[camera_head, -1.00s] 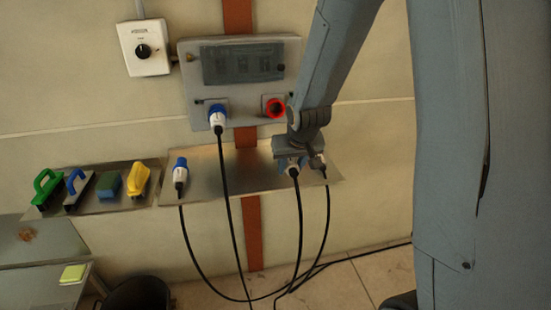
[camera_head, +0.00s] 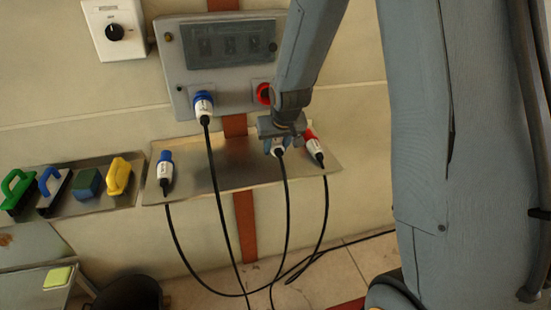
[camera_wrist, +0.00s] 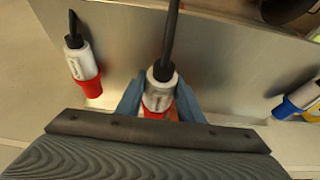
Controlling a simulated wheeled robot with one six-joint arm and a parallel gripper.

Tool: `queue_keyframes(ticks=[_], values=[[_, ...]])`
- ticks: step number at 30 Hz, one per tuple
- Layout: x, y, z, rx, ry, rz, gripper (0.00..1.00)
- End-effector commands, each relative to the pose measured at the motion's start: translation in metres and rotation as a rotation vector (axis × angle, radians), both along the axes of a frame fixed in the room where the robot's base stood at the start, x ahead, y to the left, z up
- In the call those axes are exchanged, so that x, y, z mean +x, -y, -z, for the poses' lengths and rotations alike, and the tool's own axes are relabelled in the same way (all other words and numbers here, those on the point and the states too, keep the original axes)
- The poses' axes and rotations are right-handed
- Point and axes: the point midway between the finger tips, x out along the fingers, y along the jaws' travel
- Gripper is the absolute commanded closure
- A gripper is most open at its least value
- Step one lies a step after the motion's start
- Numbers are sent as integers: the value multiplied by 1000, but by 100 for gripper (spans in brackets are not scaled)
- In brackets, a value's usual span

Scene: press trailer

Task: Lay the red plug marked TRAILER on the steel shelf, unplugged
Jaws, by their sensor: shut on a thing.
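My gripper (camera_head: 281,142) is shut on a plug (camera_wrist: 158,92) with a white body, a red end and a black cable. The plug's label is too small to read. In the head view the held plug (camera_head: 279,151) is in front of the right half of the steel shelf (camera_head: 232,168); I cannot tell whether it touches it. A second red-and-white plug (camera_head: 315,147) rests on the shelf to the right, and also shows at the left of the wrist view (camera_wrist: 84,68). The red socket (camera_head: 264,93) on the grey panel is partly hidden by my arm.
Another blue plug (camera_head: 204,106) sits in the panel (camera_head: 178,100). Black cables hang below the shelf. A left tray (camera_head: 130,198) holds brushes and a sponge. The shelf's middle is clear except for a crossing cable.

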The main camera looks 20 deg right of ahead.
Motion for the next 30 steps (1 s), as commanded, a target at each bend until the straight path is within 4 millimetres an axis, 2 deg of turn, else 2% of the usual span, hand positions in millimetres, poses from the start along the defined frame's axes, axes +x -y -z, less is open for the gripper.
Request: queue_keyframes(ticks=[14,30], values=[[2,4,39,0,0,6,93],[2,4,45,0,0,6,93]])
